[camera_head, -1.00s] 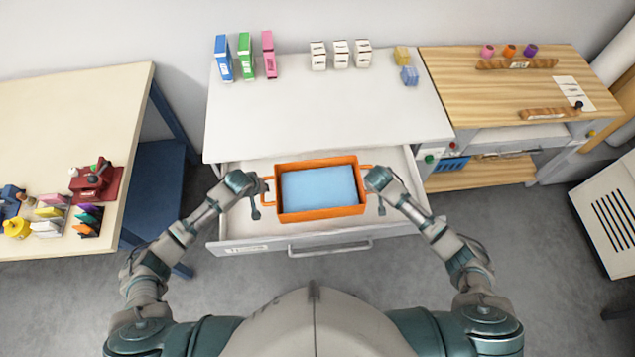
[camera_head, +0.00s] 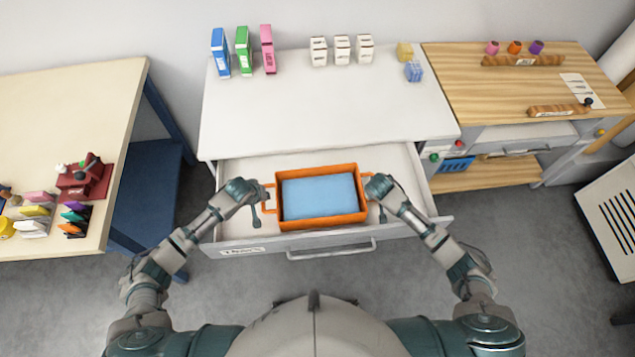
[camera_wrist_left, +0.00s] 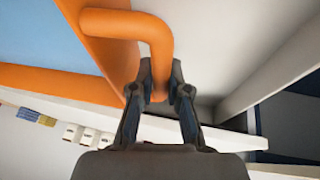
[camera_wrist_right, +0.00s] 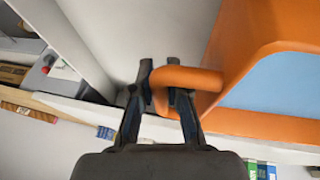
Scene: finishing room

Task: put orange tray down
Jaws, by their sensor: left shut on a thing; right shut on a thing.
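The orange tray (camera_head: 319,223) with a light blue inside floor is at or in the open drawer (camera_head: 240,177), its long side across the picture. I cannot tell whether it touches the drawer floor. My left gripper (camera_head: 262,192) is shut on its left handle, which also shows in the left wrist view (camera_wrist_left: 130,25). My right gripper (camera_head: 370,187) is shut on its right handle, which shows in the right wrist view (camera_wrist_right: 188,78). The tray looks about level between the two grippers. Its underside is hidden.
The white tabletop (camera_head: 320,115) behind the drawer is clear in the middle, with several boxes (camera_head: 243,52) along its back. A wooden bench (camera_head: 500,85) stands right, and a cream table (camera_head: 60,120) with small items stands left. Drawer walls are close to both grippers.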

